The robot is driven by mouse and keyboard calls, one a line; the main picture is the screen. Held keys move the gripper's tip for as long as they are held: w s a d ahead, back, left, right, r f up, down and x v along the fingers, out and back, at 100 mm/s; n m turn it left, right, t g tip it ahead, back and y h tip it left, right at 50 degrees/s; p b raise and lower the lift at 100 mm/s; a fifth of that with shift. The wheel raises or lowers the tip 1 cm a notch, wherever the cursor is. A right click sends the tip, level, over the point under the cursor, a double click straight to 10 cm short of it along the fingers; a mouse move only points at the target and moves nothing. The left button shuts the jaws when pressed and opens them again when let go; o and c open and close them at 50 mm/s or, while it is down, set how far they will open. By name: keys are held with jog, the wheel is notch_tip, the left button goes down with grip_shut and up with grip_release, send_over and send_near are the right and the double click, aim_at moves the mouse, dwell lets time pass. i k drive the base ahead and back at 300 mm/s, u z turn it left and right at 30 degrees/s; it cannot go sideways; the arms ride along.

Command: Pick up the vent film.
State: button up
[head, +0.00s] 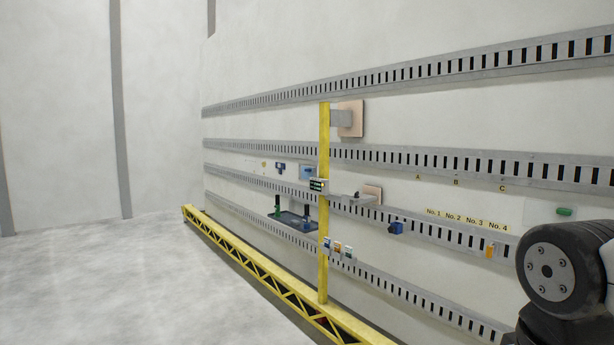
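I cannot tell for certain which item is the vent film. A pale, thin sheet (540,209) shows faintly on the wall at the right, with a small green piece (565,211) on it. Another pale sheet with small yellow marks (262,166) is far off on the left. Both are too small or faint to identify. My gripper is out of view; only a black and grey joint of my arm shows at the lower right, hiding part of the wall.
Slotted grey rails (370,156) run along the wall. A yellow post (324,225) rises from a yellow floor truss (262,268). A dark tray (293,220) holds upright green-and-black items. The floor at left is clear.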

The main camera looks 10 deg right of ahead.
aim_at(305, 174)
jog(key=u, duration=0.45)
jog(key=i, duration=1.3)
jog(key=u, duration=0.65)
jog(key=i, duration=3.75)
jog(key=z, duration=0.85)
jog(key=i, duration=1.05)
jog(key=z, duration=1.6)
jog(key=i, duration=0.9)
jog(key=z, duration=0.55)
jog(key=k, duration=1.3)
jog(key=z, duration=0.05)
